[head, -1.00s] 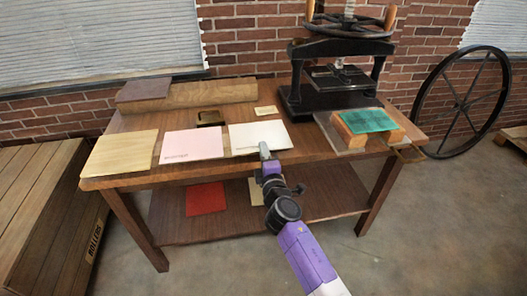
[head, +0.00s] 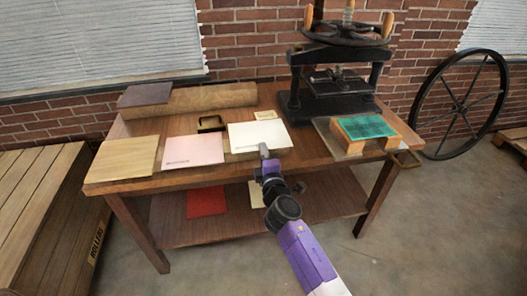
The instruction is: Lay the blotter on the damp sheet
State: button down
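A white sheet (head: 260,134) lies flat near the table's front edge, right of the middle. A pink sheet (head: 194,150) with a small dark line of print lies to its left, and a pale tan sheet or board (head: 124,157) lies at the far left. I cannot tell for sure which is the blotter and which the damp sheet. My gripper (head: 263,150) is at the front edge of the white sheet, covering a little of it. Its fingers are too small to tell whether they are open, or whether they touch the sheet.
A black press (head: 334,75) stands at the back right. A teal sheet (head: 363,126) rests on wooden blocks right of the white sheet. A small dark tray (head: 211,123), a small card (head: 265,115) and a long block (head: 210,97) lie behind the sheets. A red sheet (head: 207,199) is on the lower shelf.

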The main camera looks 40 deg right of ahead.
jog(key=r+b+v, duration=0.1)
jog(key=r+v, duration=0.2)
jog(key=v, duration=1.9)
jog(key=shift+b, duration=0.4)
dwell(0.5)
dwell(0.4)
jog(key=w+a+f+n+t+y+p, duration=0.1)
jog(key=w+a+f+n+y, duration=0.1)
jog(key=a, duration=0.5)
jog(key=w+a+f+n+t+y+p, duration=0.1)
jog(key=w+a+f+n+t+y, duration=0.1)
jog(key=a+f+n+y, duration=0.2)
jog(key=shift+w+a+f+n+y, duration=0.4)
jog(key=shift+a+f+y, duration=0.55)
jog(key=shift+a+y, duration=0.95)
jog(key=shift+d+f, duration=0.1)
jog(key=shift+d, duration=0.1)
